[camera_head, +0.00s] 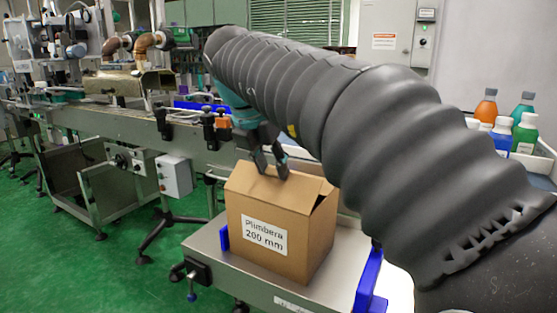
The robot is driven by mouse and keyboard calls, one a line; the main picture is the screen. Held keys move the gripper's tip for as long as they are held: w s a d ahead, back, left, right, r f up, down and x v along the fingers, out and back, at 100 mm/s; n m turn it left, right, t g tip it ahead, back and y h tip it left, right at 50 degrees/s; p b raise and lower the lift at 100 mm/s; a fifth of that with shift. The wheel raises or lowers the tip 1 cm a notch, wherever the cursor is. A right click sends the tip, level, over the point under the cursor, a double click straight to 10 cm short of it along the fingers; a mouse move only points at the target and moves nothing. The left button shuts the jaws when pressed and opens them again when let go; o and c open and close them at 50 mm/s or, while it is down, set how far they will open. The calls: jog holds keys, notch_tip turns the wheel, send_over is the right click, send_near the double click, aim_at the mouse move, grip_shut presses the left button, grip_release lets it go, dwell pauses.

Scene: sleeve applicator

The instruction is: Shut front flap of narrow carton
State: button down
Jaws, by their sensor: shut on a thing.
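The narrow carton (267,247) is a brown box standing upright, with a white label reading "Plimbera 200 mm" on its front face. Its front flap (277,193) slopes up and back from the front top edge, and is not flat. A side flap (320,203) at the right also stands at a slant, with a dark gap beside it. My gripper (270,170) is above the carton, its dark fingers shut at the upper edge of the front flap. The rear flap and the inside of the carton are hidden.
The carton stands on a metal platform (213,243) between blue guides (369,281). A conveyor line (115,122) runs behind at the left. Several coloured bottles (525,133) stand in a light tray at the right. My arm covers much of the right side. Green floor is clear at lower left.

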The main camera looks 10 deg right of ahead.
jog(key=shift+a+f, duration=0.15)
jog(key=shift+f, duration=0.05)
jog(key=c, duration=0.7)
grip_release()
jog(key=shift+r, duration=0.1)
jog(key=v, duration=1.2)
